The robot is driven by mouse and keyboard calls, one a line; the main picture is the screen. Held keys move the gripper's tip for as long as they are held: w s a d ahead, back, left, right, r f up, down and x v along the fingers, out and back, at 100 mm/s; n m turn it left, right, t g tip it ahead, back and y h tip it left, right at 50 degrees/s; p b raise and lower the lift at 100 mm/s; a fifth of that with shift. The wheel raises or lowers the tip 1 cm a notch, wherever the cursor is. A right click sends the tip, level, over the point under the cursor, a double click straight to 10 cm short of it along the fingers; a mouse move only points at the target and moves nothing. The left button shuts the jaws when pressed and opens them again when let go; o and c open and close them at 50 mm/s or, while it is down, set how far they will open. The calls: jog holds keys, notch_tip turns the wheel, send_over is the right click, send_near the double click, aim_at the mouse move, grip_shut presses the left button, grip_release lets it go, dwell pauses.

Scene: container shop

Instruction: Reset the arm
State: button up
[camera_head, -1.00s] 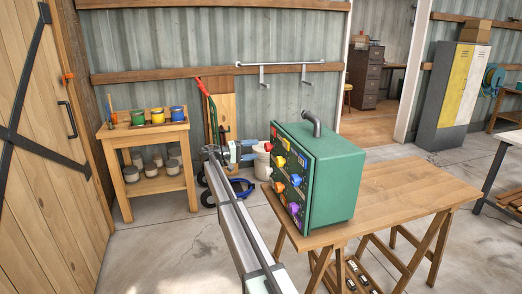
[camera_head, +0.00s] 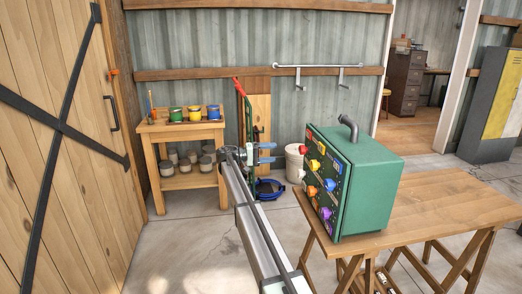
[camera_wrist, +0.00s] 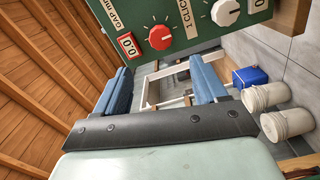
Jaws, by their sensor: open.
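My gripper (camera_head: 268,153) is open and empty, at the end of my outstretched arm. It is in the air left of the green cabinet (camera_head: 372,188), near the side with the coloured knobs. In the wrist view my two blue fingers (camera_wrist: 163,82) stand wide apart with nothing between them. The cabinet stands on a wooden trestle table (camera_head: 455,200).
A small wooden bench (camera_head: 180,131) with coloured pots is at the back left, beside the wooden door (camera_head: 60,170). A white bucket (camera_head: 294,163) and a blue coil (camera_head: 268,190) are on the floor behind my gripper. Open concrete floor lies left of my arm.

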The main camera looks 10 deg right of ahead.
notch_tip(320, 180, down, 6)
jog(key=n+t+y, duration=0.3)
jog(key=y, duration=0.1)
jog(key=s+a+f+n+g+y, duration=0.1)
jog(key=s+a+f+y, duration=0.2)
jog(key=s+f, duration=0.7)
jog(key=s+a+f+y, duration=0.2)
jog(key=s+f+y, duration=0.2)
jog(key=s+f, duration=0.55)
jog(key=s+a+f+n+g+y, duration=0.1)
jog(key=s+a+f+y, duration=0.2)
jog(key=s+f, duration=0.75)
jog(key=s+d+f+m+g+y, duration=0.1)
jog(key=s+f, duration=0.6)
jog(key=s, duration=1)
jog(key=s+f+g+y, duration=0.1)
jog(key=s+f+g, duration=0.3)
jog(key=s, duration=1.2)
jog(key=s+d+f+m+g+y, duration=0.1)
jog(key=s+f+g+y, duration=0.1)
jog(key=s+f, duration=1)
jog(key=s, duration=0.5)
jog(key=shift+s+d+f+m+g, duration=0.2)
jog(key=shift+s+d+m+g, duration=0.1)
jog(key=shift+g, duration=0.1)
